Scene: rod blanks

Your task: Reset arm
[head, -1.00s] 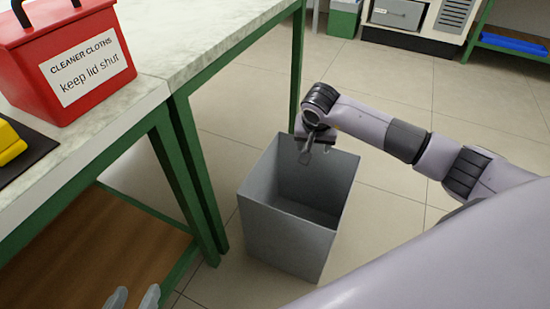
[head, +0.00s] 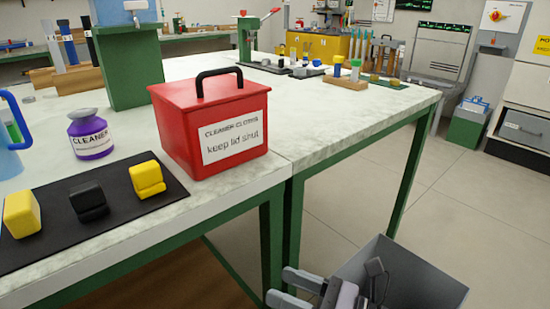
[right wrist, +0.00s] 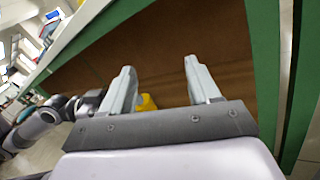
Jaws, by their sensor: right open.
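My right gripper (head: 280,286) is at the bottom of the head view, in front of the left side of the grey bin (head: 432,283). Its pale fingers point left toward the space under the bench. In the right wrist view its two fingers (right wrist: 158,78) stand wide apart with nothing held. My left gripper does not show.
The marble-topped bench (head: 330,140) has green legs (head: 270,240) close to my right gripper. On it are a lidded red box (head: 180,120), a purple cleaner bottle (head: 91,137) and a black mat (head: 110,225) with yellow and black blocks. Open floor (head: 455,200) lies at the right.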

